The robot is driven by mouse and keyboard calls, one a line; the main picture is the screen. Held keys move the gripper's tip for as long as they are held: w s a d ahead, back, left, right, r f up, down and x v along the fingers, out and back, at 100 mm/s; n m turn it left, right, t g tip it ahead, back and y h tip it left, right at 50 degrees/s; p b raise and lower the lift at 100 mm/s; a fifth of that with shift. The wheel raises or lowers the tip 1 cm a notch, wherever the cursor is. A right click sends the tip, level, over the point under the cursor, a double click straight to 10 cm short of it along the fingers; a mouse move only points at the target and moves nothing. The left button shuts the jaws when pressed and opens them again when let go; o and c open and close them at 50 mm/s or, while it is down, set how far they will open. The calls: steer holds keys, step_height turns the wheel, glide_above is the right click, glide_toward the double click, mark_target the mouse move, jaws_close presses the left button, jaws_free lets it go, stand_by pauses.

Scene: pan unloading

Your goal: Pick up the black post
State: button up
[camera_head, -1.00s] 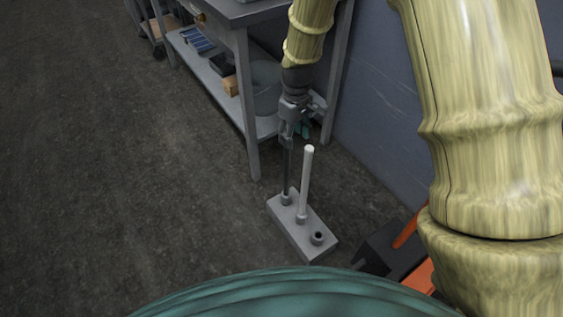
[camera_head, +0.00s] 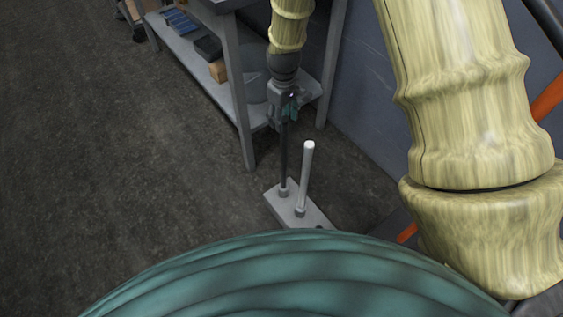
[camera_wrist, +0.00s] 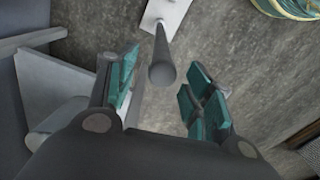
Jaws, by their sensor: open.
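The black post (camera_head: 284,150) stands upright in a socket of the grey base block (camera_head: 316,217) on the floor. In the wrist view the dark post (camera_wrist: 161,72) points toward the camera, its end between the two teal finger pads and apart from both. My gripper (camera_wrist: 160,90) is open, with one finger on each side of the post's end. In the head view my gripper (camera_head: 284,112) hangs over the top of the black post and partly hides it. A white post (camera_head: 306,175) stands beside the black one in the same block.
A grey workbench (camera_head: 232,90) with a lower shelf holding boxes and a bin stands behind my gripper. A grey-blue wall (camera_head: 365,110) is to the right. Open dark floor (camera_head: 110,190) lies to the left.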

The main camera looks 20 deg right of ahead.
mark_target(285, 129)
steer(key=shift+s+d+f+b, duration=0.1)
steer(key=shift+s+f+b, duration=0.15)
steer(key=shift+f, duration=1.15)
steer(key=shift+s+f+b, duration=0.2)
steer(key=shift+f, duration=1.2)
steer(key=shift+c, duration=0.2)
steer(key=c, duration=1)
steer(key=shift+c, duration=0.4)
steer(key=shift+r, duration=0.15)
